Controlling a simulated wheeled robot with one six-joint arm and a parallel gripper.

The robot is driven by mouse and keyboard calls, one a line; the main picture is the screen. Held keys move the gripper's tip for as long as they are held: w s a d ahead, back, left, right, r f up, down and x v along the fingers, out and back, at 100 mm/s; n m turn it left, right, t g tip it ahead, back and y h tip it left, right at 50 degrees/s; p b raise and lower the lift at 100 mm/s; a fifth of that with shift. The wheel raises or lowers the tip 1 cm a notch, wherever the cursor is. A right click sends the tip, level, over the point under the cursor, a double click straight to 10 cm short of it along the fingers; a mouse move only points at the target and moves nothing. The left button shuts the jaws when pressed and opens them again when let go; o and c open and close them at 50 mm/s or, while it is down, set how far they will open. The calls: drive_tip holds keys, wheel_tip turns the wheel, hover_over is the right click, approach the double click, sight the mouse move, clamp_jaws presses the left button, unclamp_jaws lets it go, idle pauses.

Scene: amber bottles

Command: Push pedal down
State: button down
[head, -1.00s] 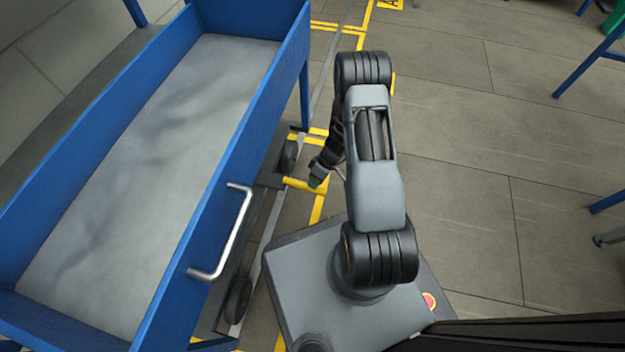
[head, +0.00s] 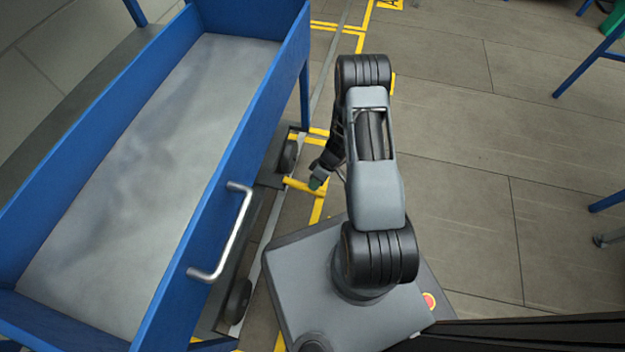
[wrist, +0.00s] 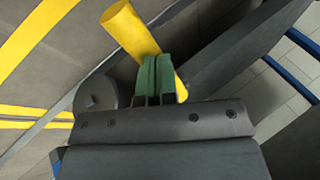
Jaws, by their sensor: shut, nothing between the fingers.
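The yellow pedal (head: 296,184) is a short bar low beside the blue cart, near a wheel. In the wrist view it is a yellow cylinder (wrist: 128,27) crossing behind my fingertips. My gripper (head: 315,184) reaches down over the pedal's right part. Its green fingertips (wrist: 155,66) are shut together with nothing between them. They overlap the pedal in the wrist view and hide part of it; whether they press on it is hard to tell.
The blue cart (head: 238,140) with a grey tray surface and a metal handle (head: 232,235) stands on the left. A dark wheel (head: 289,156) is near the pedal. Yellow floor lines run beneath. The floor (head: 470,180) to the right is open.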

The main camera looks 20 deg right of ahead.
drive_tip(key=shift+r, duration=0.2)
drive_tip(key=shift+w+a+r+p, duration=0.3)
drive_tip(key=shift+r+p, duration=0.3)
drive_tip(key=shift+r, duration=0.5)
drive_tip(key=shift+w+a+r+p, duration=0.15)
drive_tip(key=shift+a+r+p, duration=0.15)
drive_tip(key=shift+r+p, duration=0.6)
drive_tip(key=shift+w+a+r+p, duration=0.25)
drive_tip(key=shift+a+r+p, duration=0.1)
drive_tip(key=shift+r, duration=1)
wheel_tip(320, 180, up, 5)
drive_tip(key=p, duration=0.3)
hover_over(305, 184)
drive_tip(key=shift+f, duration=0.15)
